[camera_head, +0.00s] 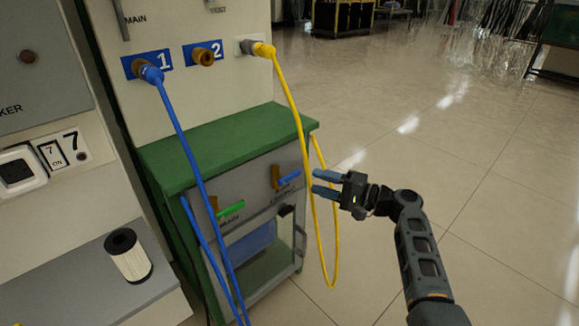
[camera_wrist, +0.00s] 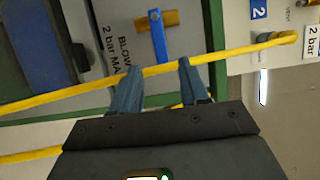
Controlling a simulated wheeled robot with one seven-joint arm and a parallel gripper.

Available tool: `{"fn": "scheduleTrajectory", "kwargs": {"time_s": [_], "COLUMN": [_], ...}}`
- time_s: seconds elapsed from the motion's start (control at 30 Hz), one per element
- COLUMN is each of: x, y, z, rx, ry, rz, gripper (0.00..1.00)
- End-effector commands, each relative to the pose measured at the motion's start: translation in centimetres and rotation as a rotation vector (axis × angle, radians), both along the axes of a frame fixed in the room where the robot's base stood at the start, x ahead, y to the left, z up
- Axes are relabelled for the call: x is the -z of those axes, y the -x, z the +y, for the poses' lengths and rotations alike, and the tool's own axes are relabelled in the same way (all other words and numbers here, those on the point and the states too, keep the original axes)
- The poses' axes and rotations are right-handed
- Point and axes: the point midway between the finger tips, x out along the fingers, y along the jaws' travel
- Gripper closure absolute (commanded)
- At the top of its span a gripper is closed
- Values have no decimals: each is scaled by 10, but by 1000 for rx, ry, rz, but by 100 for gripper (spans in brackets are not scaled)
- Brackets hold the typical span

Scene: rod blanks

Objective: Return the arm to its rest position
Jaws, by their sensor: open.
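My gripper (camera_head: 315,182) is in front of the green-topped cabinet, its two blue-grey fingers pointing left. In the wrist view my gripper (camera_wrist: 160,68) is open, with a clear gap between the fingers. A yellow hose (camera_head: 291,103) hangs in a loop from a fitting on the upper panel and passes close by the fingertips. In the wrist view the yellow hose (camera_wrist: 230,54) crosses right at the fingertips. I cannot tell whether it touches them. My arm reaches up from the lower right, bent at the wrist.
A blue hose (camera_head: 182,135) hangs from port 1; port 2 (camera_head: 205,57) has a bare brass fitting. The green cabinet (camera_head: 225,145) carries valves with green and blue levers. A white ribbed cylinder (camera_head: 128,255) stands on a grey shelf at left. The floor (camera_head: 480,150) at right is clear.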

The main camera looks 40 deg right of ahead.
Motion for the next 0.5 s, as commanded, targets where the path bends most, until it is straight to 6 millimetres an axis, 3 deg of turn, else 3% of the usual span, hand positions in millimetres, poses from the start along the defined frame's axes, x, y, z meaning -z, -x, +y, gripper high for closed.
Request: {"fn": "scheduleTrajectory", "kwargs": {"time_s": [0.27, 0.37, 0.5], "x": [3, 19, 68], "y": [1, 8, 35], "z": [2, 11, 41], "rx": [2, 14, 51], "ry": [4, 28, 124], "rz": [6, 46, 166], "gripper": [55, 55, 55]}}
